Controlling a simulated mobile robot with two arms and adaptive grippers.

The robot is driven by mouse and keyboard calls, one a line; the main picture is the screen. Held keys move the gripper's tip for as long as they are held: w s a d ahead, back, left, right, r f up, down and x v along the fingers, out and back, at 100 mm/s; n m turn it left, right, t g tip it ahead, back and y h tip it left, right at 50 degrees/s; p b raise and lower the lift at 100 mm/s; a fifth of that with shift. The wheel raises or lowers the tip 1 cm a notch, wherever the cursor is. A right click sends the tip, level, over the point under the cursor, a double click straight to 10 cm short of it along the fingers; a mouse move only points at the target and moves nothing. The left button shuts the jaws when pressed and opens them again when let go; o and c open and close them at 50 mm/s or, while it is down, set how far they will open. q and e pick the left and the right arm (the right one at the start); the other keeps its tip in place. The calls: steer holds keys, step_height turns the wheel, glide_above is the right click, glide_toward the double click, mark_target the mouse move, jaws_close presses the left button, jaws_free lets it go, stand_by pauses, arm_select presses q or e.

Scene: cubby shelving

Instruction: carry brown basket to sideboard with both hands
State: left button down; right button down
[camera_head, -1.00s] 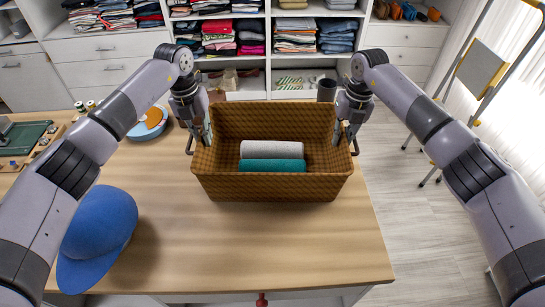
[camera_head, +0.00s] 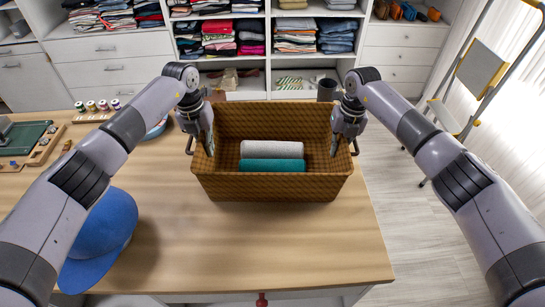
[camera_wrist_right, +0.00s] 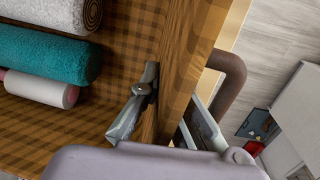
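The brown woven basket (camera_head: 265,188) stands on the wooden table, with a white roll (camera_head: 272,149) and a teal roll (camera_head: 272,165) inside. My left gripper (camera_head: 208,143) is at the basket's left rim, and my right gripper (camera_head: 337,146) is at its right rim. In the right wrist view, the right gripper (camera_wrist_right: 172,95) straddles the basket wall (camera_wrist_right: 178,45), one finger inside and one outside near the brown handle (camera_wrist_right: 232,75). Whether either gripper presses on the wall is unclear. Which furniture is the sideboard is also unclear.
A blue hat (camera_head: 100,235) lies on the table (camera_head: 240,250) at the front left, and a green board (camera_head: 22,138) is behind it. White shelves and drawers (camera_head: 110,72) line the back. A ladder (camera_head: 470,80) stands at the right, beside clear floor (camera_head: 430,220).

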mark_target(204, 136)
arm_select(q)
steer(key=shift+w+r, duration=0.1)
steer(key=shift+r, duration=0.05)
arm_select(e)
steer(key=shift+w+r, duration=0.1)
stand_by(0.7)
